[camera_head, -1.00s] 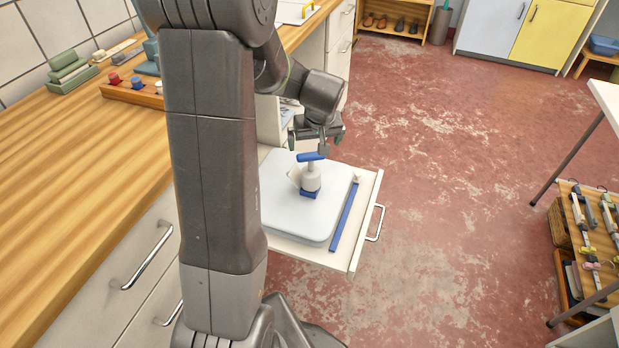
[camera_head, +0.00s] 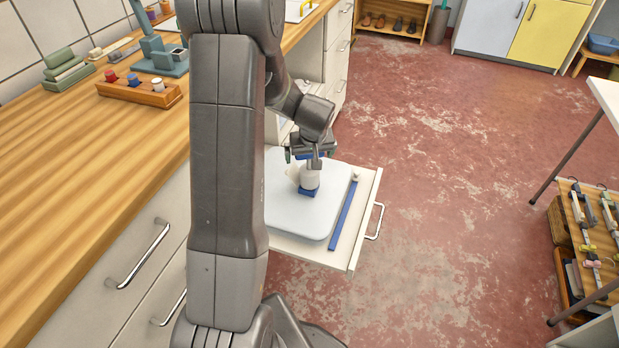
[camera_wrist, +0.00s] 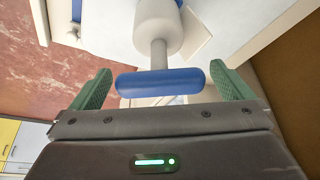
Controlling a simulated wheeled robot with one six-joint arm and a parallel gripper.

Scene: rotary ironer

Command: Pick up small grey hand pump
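The small hand pump (camera_head: 310,178) stands in the open drawer, on or against a pale rounded pad (camera_head: 312,220). It has a light grey body, a blue base and a blue crossbar handle. The wrist view shows the pump's body (camera_wrist: 157,25) and its blue handle (camera_wrist: 160,82). My gripper (camera_head: 312,160) is just above the pump and partly hides its handle. In the wrist view my gripper (camera_wrist: 160,88) is open, with one green finger beyond each end of the handle. A gap shows at each side, so the fingers do not seem to touch it.
The open drawer (camera_head: 352,262) also holds a long blue strip (camera_head: 344,213) along its right side. The wooden counter (camera_head: 75,195) with a peg block (camera_head: 140,92) is at left. Red floor (camera_head: 440,180) lies free at right, with a shelf of tools (camera_head: 590,225) at the far right.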

